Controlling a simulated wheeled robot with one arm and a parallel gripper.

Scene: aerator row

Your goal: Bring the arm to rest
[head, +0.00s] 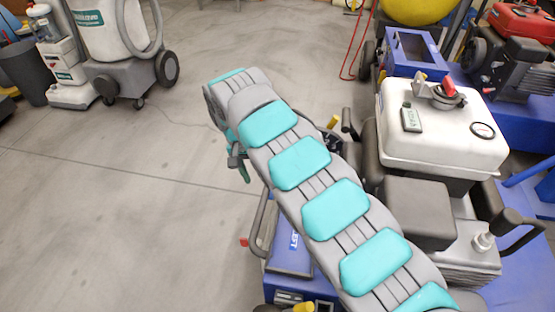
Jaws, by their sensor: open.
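My arm, grey with teal pads, reaches from the lower right up to the upper middle of the head view and bends down at its far end. My gripper (240,167) shows only in part below that bend, at the left side of the arm. Its jaws are open and I see nothing between them. The rest of the gripper is hidden by the arm. It hangs just left of the blue aerator (290,257), over or near bare floor; its height is hard to tell.
The aerator's engine has a white fuel tank (437,140) with a red-topped cap (449,88), close right of my arm. More machines (525,60) stand at the upper right. A vacuum cleaner (125,75) and a dark bin (24,70) stand upper left. Concrete floor (110,220) is clear at left.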

